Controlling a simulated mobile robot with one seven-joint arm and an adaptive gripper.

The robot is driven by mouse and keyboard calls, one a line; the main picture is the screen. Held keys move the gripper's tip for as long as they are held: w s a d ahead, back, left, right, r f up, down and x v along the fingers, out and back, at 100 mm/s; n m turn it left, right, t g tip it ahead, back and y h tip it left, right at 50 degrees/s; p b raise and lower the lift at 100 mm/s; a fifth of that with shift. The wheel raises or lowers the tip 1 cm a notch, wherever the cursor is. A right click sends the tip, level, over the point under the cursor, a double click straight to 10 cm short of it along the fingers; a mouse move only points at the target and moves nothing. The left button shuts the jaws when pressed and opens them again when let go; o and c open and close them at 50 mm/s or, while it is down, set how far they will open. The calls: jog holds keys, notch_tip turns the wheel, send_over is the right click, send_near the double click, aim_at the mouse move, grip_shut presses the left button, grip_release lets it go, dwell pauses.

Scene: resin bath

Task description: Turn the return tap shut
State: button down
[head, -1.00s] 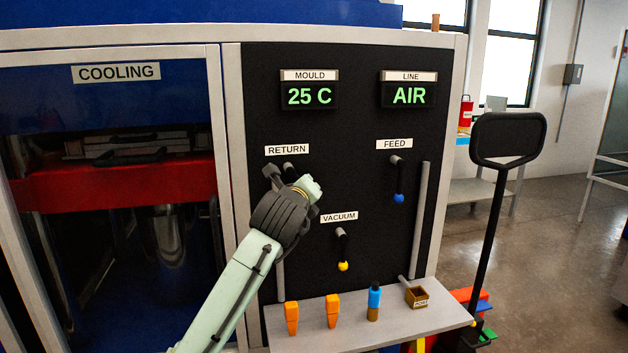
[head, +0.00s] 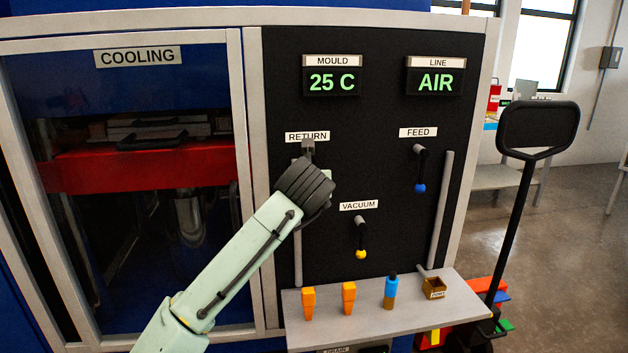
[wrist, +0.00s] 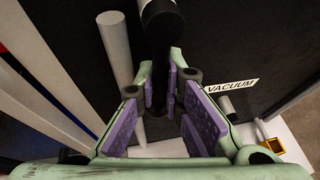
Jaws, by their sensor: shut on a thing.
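The return tap (head: 308,149) is on the black panel, just under its RETURN label. Its upper part shows above my gripper in the head view. The rest is hidden behind my gripper and wrist. In the wrist view a black tap lever (wrist: 160,30) runs down between my fingers. My gripper (wrist: 162,85) has its purple-padded fingers on both sides of the lever and is shut on it. In the head view my gripper (head: 312,188) is right below the tap's mount, its fingers mostly hidden.
The feed tap (head: 420,170), with a blue tip, and the vacuum tap (head: 360,238), with a yellow tip, hang down to the right. A grey vertical bar (wrist: 115,48) stands close left of my fingers. A shelf (head: 420,305) with small items juts out below.

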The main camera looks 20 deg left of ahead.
jog(key=shift+d+f, duration=0.15)
jog(key=shift+f, duration=0.25)
jog(key=c, duration=1.7)
grip_release()
jog(key=shift+s+r, duration=0.1)
jog(key=shift+r, duration=0.15)
jog(key=v, duration=1.2)
jog(key=shift+r, duration=0.1)
